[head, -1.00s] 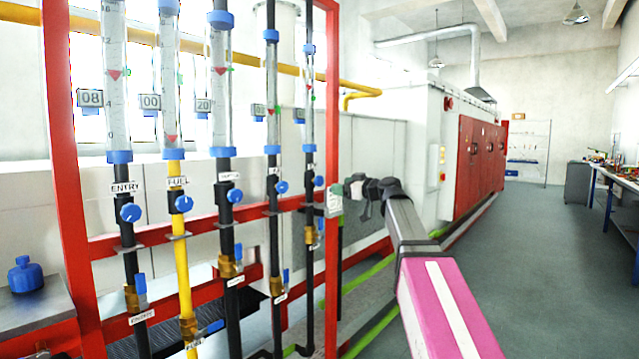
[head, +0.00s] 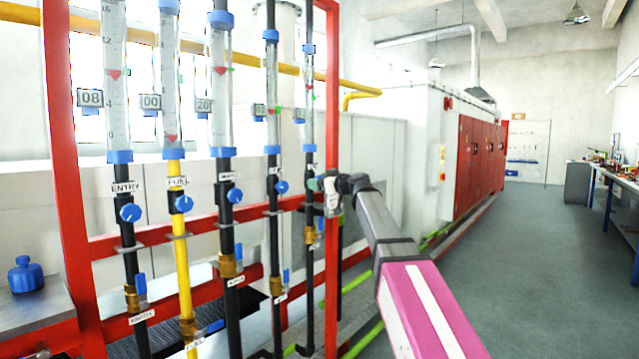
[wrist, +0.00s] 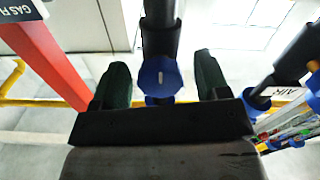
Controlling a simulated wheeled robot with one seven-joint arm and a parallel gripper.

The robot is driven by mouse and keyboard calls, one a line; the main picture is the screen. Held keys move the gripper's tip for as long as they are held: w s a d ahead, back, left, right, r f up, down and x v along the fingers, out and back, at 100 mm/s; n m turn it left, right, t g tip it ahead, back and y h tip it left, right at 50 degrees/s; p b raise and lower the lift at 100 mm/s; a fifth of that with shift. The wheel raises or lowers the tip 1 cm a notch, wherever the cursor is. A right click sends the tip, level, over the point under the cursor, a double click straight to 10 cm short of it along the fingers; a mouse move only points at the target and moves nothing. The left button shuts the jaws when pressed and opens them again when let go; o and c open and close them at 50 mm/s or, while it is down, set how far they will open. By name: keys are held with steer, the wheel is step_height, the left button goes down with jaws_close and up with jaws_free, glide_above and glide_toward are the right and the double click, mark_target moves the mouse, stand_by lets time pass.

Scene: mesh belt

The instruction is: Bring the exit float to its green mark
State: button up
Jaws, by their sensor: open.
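The rightmost flow tube (head: 308,95) on the red rack is likely the exit one; I cannot read its label. A small green mark (head: 313,98) sits beside it, and its float is too small to place surely. A blue valve knob (wrist: 158,76) on its black pipe fills the middle of the wrist view. My gripper (head: 328,188) is at this knob in the head view. In the wrist view my gripper (wrist: 160,62) is open, with one dark green finger on each side of the knob and visible gaps between.
The red rack post (head: 332,110) stands close to my gripper; it also shows at left in the wrist view (wrist: 48,55). A neighbouring pipe with an AIR label (wrist: 283,91) is at right. Other tubes and blue knobs (head: 130,212) line the rack. The floor at right is clear.

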steer(key=c, duration=0.9)
steer(key=shift+c, duration=0.2)
steer(key=shift+m, duration=0.3)
steer(key=m, duration=0.4)
steer(key=shift+m, duration=2.2)
